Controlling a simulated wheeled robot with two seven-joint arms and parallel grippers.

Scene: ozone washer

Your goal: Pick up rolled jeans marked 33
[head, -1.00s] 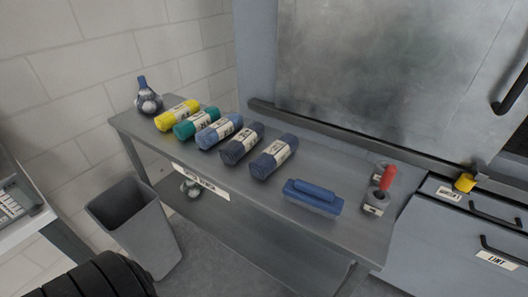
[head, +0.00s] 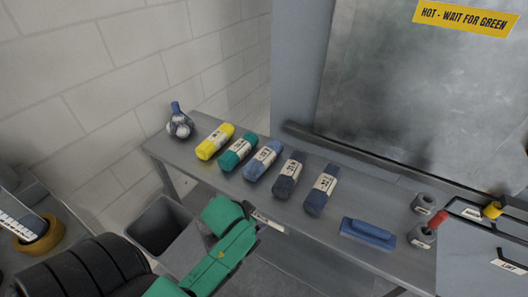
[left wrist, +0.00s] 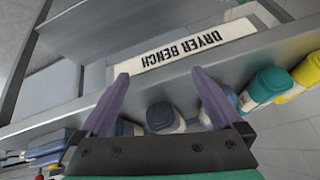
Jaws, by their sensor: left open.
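Several rolled jeans lie in a row on the grey bench in the head view: yellow (head: 215,141), teal (head: 238,151), light blue (head: 263,160), dark navy (head: 288,175) and dark blue (head: 321,189). Each has a pale label band; I cannot read which is marked 33. My green left arm reaches in front of the bench in the head view, its fingertips not clear there. In the left wrist view my left gripper (left wrist: 163,92) is open and empty, in front of the bench edge. The dark navy roll (left wrist: 164,117) shows between its purple fingers, apart from them.
The bench (head: 375,262) has a front sign, DRYER BENCH (left wrist: 182,46). A net of balls (head: 179,124) is at the left end. A grey bin (head: 160,222) stands below.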

